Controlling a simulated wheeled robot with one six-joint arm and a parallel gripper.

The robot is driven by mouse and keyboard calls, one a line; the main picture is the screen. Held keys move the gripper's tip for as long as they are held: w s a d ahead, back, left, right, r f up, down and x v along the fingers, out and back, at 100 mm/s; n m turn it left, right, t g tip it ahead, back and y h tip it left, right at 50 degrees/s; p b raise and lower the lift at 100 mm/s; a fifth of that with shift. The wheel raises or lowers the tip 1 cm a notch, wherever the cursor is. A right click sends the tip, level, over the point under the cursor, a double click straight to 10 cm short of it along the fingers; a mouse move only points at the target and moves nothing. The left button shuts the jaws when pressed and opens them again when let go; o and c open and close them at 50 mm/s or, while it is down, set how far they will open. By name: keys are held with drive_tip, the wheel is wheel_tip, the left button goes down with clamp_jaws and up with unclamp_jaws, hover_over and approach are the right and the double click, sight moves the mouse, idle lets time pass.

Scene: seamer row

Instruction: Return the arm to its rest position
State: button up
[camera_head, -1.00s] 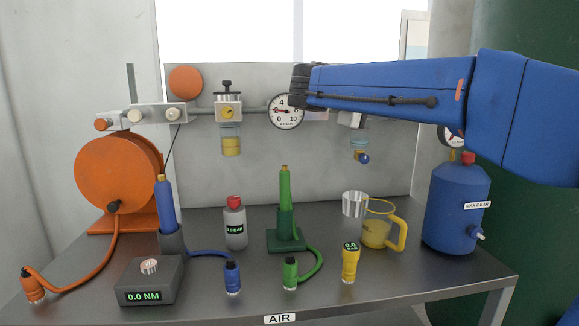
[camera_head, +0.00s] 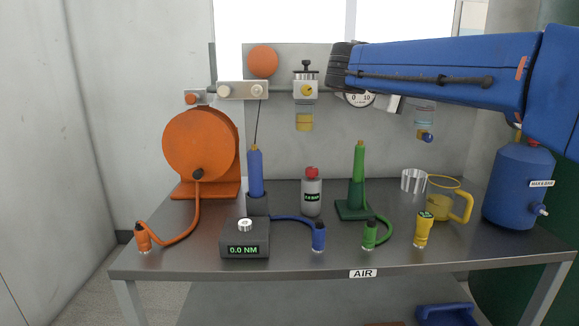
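My blue arm (camera_head: 450,72) reaches in from the right edge, across the upper right of the head view, above the bench. Its dark front joint (camera_head: 343,66) lies in front of the back panel and partly covers the pressure gauge. My gripper itself cannot be made out. Nothing is seen held. The arm is well above the tools and touches none of them in the picture.
The steel bench (camera_head: 300,262) carries an orange hose reel (camera_head: 200,150), blue tool (camera_head: 255,172), torque tester (camera_head: 245,240), grey bottle (camera_head: 312,192), green tool (camera_head: 359,165), yellow jug (camera_head: 440,205) and blue tank (camera_head: 517,185). A blue bin (camera_head: 445,314) is below. Left floor is clear.

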drive_tip(key=s+d+f+g+y, duration=0.1)
drive_tip(key=s+d+f+y, duration=0.15)
drive_tip(key=s+f, duration=0.65)
drive_tip(key=s+d+f+g+y, duration=0.1)
drive_tip(key=s+f+y, duration=0.3)
drive_tip(key=s+f, duration=0.5)
drive_tip(key=s+a+f+m+y, duration=0.2)
drive_tip(key=s+a+f+y, duration=0.2)
drive_tip(key=s+f, duration=0.3)
drive_tip(key=s+a+f+m+y, duration=0.2)
drive_tip(key=s+f, duration=0.5)
drive_tip(key=f, duration=0.9)
drive_tip(key=shift+s+a+y, duration=0.15)
drive_tip(key=shift+a+y, duration=0.7)
drive_tip(key=shift+a, duration=0.2)
